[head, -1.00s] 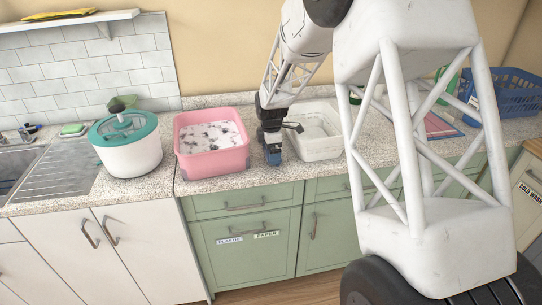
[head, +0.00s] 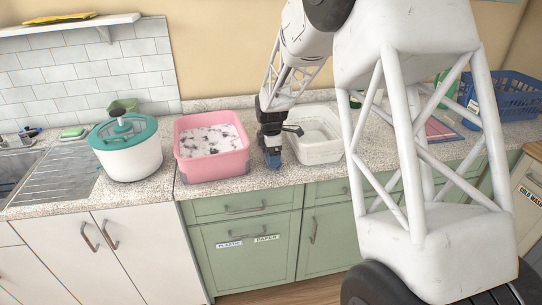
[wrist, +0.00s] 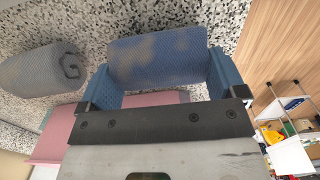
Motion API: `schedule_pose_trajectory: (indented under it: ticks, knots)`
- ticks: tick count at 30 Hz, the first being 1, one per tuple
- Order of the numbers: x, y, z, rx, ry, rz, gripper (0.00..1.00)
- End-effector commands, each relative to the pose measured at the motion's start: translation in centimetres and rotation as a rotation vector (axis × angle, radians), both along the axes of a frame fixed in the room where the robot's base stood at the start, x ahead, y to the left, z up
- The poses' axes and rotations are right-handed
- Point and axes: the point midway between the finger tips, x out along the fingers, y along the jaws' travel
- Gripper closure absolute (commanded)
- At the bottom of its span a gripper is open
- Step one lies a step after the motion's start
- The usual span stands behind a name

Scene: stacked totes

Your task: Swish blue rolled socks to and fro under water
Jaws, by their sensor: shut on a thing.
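My gripper (wrist: 160,85) has blue fingers and is shut on the blue rolled socks (wrist: 158,55), which have brownish stains. In the head view my gripper (head: 273,158) points down over the counter, between the pink tub (head: 214,168) and the white tub (head: 318,153), near the counter's front edge. The socks are hard to make out there. I cannot tell whether they touch the counter. The pink tub holds sudsy water with dark patches. The white tub seems to hold clear water; my arm partly hides it.
Grey rolled socks (wrist: 40,70) lie on the speckled counter in the wrist view. A white pot with a teal lid (head: 127,150) stands left of the pink tub. The sink (head: 20,165) is far left. A blue basket (head: 510,95) is at the far right. My arm blocks much of the right side.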

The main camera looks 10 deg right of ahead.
Motion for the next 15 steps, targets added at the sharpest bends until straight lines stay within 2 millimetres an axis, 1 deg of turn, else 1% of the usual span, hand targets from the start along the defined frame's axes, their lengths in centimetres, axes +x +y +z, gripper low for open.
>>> schedule_pose_trajectory:
  ticks: [5, 11, 15]
  knots:
    - [0.1, 0.0, 1.1, 0.000, -0.002, 0.000, 0.34]
    - [0.1, 0.0, 3.6, 0.000, -0.003, 0.000, 0.34]
    - [-1.8, 0.0, 3.5, 0.000, 0.000, 0.000, 0.34]
